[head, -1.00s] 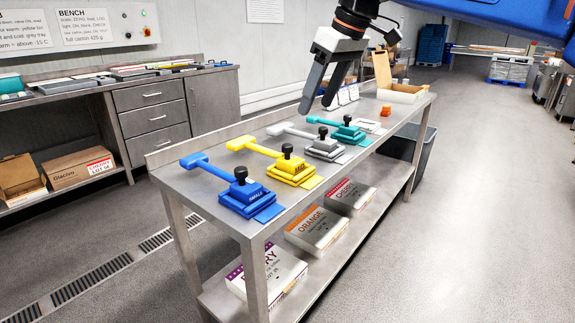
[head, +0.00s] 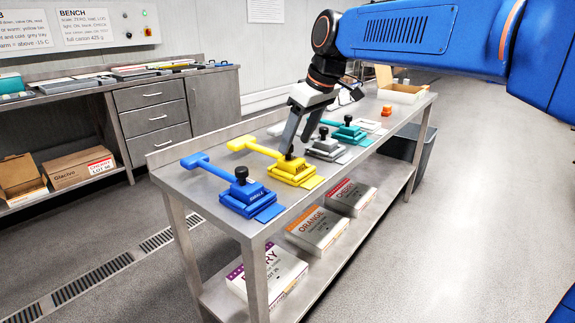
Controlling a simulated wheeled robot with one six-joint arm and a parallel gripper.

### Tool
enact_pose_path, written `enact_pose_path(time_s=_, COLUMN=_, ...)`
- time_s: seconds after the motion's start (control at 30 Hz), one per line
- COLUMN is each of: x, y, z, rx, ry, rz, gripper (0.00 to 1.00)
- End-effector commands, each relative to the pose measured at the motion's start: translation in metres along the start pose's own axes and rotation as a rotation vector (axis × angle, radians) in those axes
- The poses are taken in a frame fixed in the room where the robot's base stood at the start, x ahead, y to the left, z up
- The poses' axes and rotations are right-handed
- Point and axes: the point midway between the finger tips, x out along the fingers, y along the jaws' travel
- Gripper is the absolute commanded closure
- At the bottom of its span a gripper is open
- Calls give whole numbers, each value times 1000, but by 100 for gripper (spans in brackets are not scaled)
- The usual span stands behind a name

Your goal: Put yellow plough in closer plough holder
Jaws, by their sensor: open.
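A yellow piece (head: 293,171), with a flat stepped block, dark lettering and a long paddle-ended handle, lies on the steel bench. It is the only yellow item on this bench, and I take it as the yellow plough. Its dark knob is mostly hidden by my gripper. My gripper (head: 295,146) points down at this piece, its fingers apart around or beside the knob; I cannot tell whether they touch it. No plough holder can be clearly made out.
Similar pieces stand in the row: blue (head: 247,198) in front, grey (head: 325,149) and teal (head: 347,132) behind. An orange item (head: 386,111) and open carton (head: 402,93) are farther back.

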Motion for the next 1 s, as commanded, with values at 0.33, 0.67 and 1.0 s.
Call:
enact_pose_path(time_s=0.33, x=33, y=-4, z=-1, rx=0, ry=-3, rz=-1, gripper=39)
enact_pose_path(time_s=0.67, x=52, y=-4, z=-2, rx=0, ry=0, rz=0, gripper=39)
enact_pose_path(time_s=1.0, x=52, y=-3, z=-2, rx=0, ry=1, rz=1, gripper=100)
